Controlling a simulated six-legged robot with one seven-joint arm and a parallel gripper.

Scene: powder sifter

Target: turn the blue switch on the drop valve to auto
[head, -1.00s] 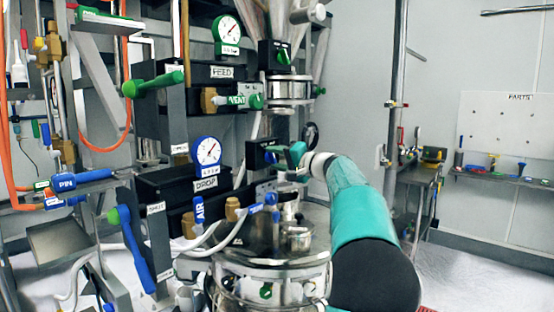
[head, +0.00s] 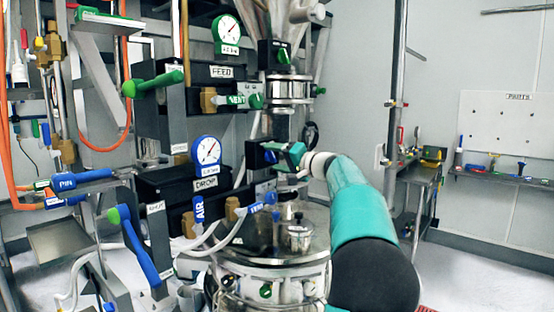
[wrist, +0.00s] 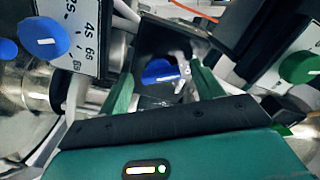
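The drop valve's black switch box (head: 254,154) is in the middle of the head view, above and right of the DROP label (head: 206,184). Its blue switch (head: 270,156) is a small patch there, mostly hidden by my gripper (head: 287,153). In the wrist view the blue switch (wrist: 160,72) sits on a dark box face, with a pale pointer line. My gripper (wrist: 163,82) is open, with one green finger on each side of the switch. Gaps show between fingers and switch; I cannot tell whether the tips reach its depth. The auto marking is not readable.
In the wrist view another blue knob (wrist: 40,38) on a white dial plate (wrist: 83,35) is at left, and a green knob (wrist: 302,66) at right. In the head view a steel vessel (head: 272,250) stands below, and a green vent knob (head: 256,101) above.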

